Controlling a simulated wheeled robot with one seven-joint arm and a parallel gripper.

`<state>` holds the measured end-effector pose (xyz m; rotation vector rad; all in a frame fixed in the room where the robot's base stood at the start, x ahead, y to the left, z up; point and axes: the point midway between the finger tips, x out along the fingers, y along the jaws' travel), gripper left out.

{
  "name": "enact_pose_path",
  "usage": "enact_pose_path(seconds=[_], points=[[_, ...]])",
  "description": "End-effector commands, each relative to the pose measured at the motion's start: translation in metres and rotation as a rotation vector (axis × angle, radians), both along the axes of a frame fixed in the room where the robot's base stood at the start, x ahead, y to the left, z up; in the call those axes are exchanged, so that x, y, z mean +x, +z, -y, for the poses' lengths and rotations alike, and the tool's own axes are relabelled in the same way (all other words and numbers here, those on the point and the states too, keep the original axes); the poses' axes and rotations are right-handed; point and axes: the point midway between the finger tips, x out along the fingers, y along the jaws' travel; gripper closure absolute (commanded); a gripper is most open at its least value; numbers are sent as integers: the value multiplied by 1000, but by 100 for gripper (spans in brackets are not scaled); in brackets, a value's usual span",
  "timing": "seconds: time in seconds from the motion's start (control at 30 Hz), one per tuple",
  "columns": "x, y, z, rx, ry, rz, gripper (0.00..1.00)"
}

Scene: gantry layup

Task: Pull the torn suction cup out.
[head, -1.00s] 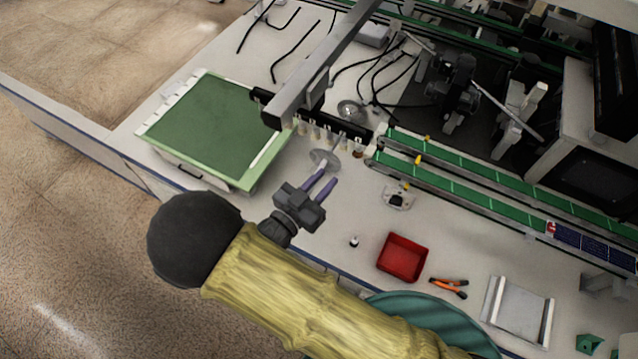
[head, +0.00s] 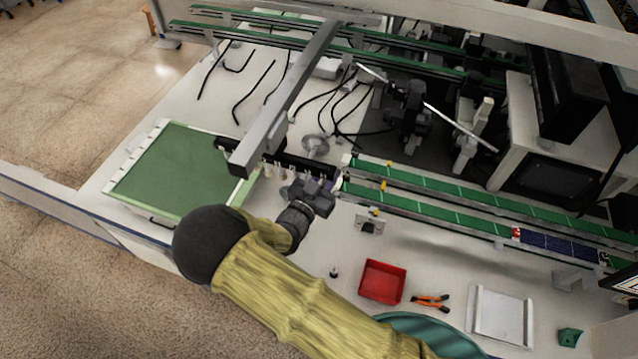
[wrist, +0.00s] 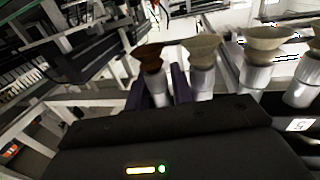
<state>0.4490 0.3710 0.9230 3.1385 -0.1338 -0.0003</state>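The odd suction cup (wrist: 149,56) is dark brown; the beige suction cups (wrist: 203,48) stand beside it in a row to the right in the wrist view. A tear is too small to make out. My gripper (wrist: 158,86) has one purple finger on each side of the brown cup's metal stem, just past the cup. The fingers are apart, and no firm hold shows. In the head view, my gripper (head: 326,184) is at the right end of the cup row under the gantry beam (head: 287,105), hiding the brown cup.
A green-topped panel (head: 178,168) lies left. Green conveyor rails (head: 440,192) run close by on the right. A red tray (head: 382,281), orange-handled pliers (head: 430,302) and a small dark-topped item (head: 334,272) are on the front table. The neighbouring cups are close to my right finger.

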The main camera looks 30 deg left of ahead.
Motion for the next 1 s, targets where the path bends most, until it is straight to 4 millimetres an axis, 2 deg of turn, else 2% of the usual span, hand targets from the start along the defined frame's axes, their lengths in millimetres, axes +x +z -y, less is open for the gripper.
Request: enact_pose_path(seconds=[0.13,0.37,0.5,0.53,0.57,0.63,0.67,1.0], points=[[7,0,1,0,0,-1,77],[8,0,2,0,-2,-1,77],[8,0,2,0,-2,-1,100],[8,0,2,0,-2,-1,100],[8,0,1,0,-2,-1,85],[8,0,1,0,-1,-1,98],[8,0,1,0,-1,-1,100],[8,-5,1,0,-1,-1,100]])
